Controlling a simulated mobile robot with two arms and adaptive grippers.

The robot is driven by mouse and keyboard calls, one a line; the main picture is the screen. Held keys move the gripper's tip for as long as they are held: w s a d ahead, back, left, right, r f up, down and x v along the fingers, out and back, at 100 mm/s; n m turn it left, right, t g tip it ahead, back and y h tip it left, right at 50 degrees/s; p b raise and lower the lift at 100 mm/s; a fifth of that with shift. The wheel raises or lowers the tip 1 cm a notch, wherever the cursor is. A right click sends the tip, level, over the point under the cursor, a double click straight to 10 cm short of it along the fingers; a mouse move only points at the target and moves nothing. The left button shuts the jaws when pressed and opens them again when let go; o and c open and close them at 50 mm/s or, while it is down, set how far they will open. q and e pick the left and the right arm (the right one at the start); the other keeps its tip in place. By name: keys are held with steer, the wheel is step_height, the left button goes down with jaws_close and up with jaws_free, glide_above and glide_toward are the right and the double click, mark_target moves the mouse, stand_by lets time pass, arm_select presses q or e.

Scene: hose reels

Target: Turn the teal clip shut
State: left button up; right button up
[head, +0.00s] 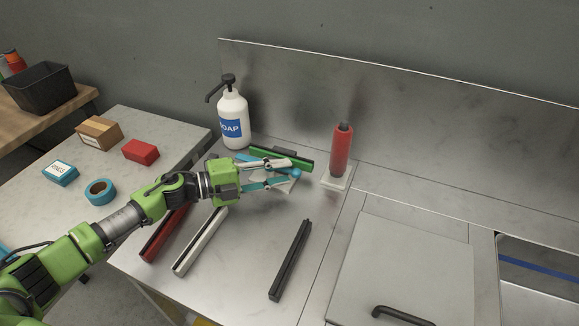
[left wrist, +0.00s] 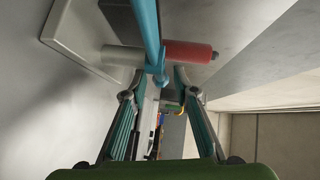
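The teal clip (head: 296,173) shows in the head view as a small teal part at my left fingertips, above a pale base partly hidden by the fingers. In the left wrist view, the teal clip (left wrist: 148,28) is a long bar coming down from the top edge to a thicker end between the fingertips. My left gripper (head: 287,171) is open, with one finger on each side of that end. It also shows in the left wrist view (left wrist: 159,78). I cannot tell whether the fingers touch the clip. My right gripper is not in view.
A red cylinder (head: 341,151) stands on a pale plate just right of the gripper. A soap bottle (head: 234,117) and a green bar (head: 281,158) are behind. Red (head: 165,233), white (head: 199,243) and black (head: 290,260) bars lie in front. The counter between the white and black bars is clear.

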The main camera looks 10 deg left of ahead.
arm_select(q)
steer(key=shift+x, duration=1.45)
jaws_close()
steer(key=shift+s, duration=0.1)
